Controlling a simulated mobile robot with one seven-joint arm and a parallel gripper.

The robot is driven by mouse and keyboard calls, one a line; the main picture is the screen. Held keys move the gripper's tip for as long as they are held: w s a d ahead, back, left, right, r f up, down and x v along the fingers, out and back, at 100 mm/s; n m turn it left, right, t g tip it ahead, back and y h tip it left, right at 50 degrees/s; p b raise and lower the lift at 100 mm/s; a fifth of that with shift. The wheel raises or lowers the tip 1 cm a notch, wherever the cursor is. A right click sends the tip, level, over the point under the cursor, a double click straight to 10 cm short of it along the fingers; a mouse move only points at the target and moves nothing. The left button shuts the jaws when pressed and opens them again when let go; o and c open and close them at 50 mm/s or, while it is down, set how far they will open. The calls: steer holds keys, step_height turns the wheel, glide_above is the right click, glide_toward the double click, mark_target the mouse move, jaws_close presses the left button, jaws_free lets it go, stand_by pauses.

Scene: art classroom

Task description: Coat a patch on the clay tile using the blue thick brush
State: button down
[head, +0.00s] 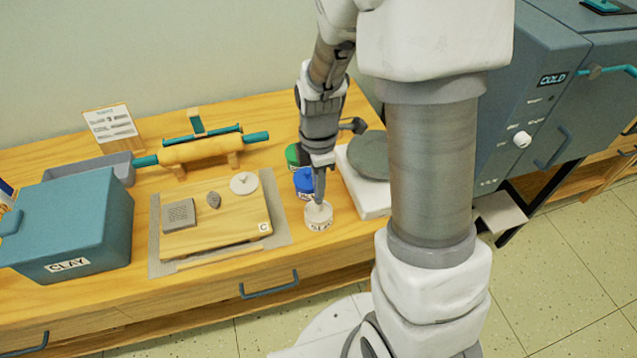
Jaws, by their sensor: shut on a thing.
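My gripper (319,172) points down over the row of jars, shut on a slim upright thing, apparently the brush, mostly hidden by the fingers. Its blue colour cannot be made out. Its lower end is at the mouth of a white labelled jar (319,222); how far inside it reaches cannot be told. The clay tile is probably the grey square textured slab (179,215) on the left of a wooden board (215,240). A small dark oval piece (213,200) and a pale round disc (243,184) also lie on the board, left of my gripper.
A blue jar (304,184) and a green jar (292,155) stand behind the white jar. A white-based wheel (361,198) is close on the right. A clay box (68,235), a rolling pin (195,150) and a sign (110,124) stand left. A kiln-like cabinet (530,110) is far right.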

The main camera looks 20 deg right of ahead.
steer(key=shift+r+p, duration=1.6)
steer(key=shift+r, duration=0.9)
steer(key=shift+w, duration=0.1)
steer(key=w+f+m, duration=0.3)
steer(key=w+m, duration=0.2)
steer(key=m, duration=1.3)
steer(key=shift+f, duration=0.25)
steer(key=shift+a, duration=0.15)
